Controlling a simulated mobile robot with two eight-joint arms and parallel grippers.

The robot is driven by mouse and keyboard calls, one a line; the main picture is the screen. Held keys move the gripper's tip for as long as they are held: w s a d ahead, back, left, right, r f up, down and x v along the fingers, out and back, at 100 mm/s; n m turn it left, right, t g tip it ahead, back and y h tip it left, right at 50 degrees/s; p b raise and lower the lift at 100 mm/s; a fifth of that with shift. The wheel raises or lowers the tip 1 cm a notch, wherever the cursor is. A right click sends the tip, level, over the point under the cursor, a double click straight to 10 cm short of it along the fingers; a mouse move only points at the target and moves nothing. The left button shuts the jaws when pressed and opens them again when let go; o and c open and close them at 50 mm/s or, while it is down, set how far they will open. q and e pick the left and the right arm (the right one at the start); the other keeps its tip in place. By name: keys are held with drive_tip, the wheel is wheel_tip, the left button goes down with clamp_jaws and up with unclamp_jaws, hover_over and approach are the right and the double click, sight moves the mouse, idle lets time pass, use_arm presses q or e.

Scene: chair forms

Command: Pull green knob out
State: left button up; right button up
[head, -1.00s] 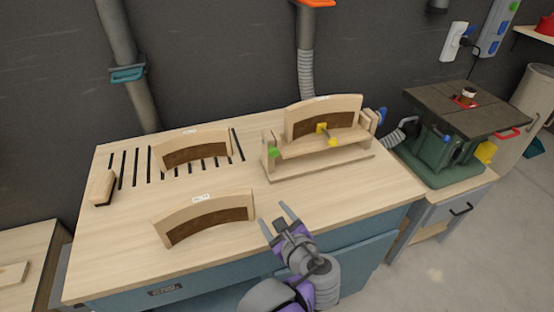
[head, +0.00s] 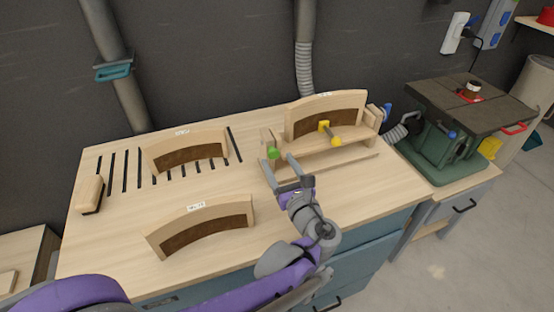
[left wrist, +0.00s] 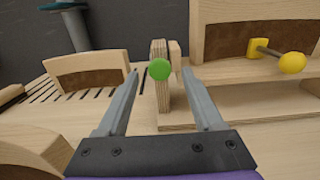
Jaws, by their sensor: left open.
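The green knob (head: 274,152) sits on the left end of a wooden jig (head: 330,147) on the workbench. In the left wrist view the round green knob (left wrist: 159,69) shows in front of an upright wooden post (left wrist: 163,95), between my fingertips in the picture. My left gripper (head: 277,164) is open, its two fingers pointing at the knob from the front. In the left wrist view the left gripper's fingers (left wrist: 160,78) are spread on both sides of the knob, with gaps and no visible contact. My right gripper is not seen.
A sanding block (head: 90,194) is at far left. A green machine (head: 445,150) stands right.

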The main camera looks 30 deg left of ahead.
use_arm(q)
drive_tip(key=shift+x, duration=0.9)
clamp_jaws()
idle(0.8)
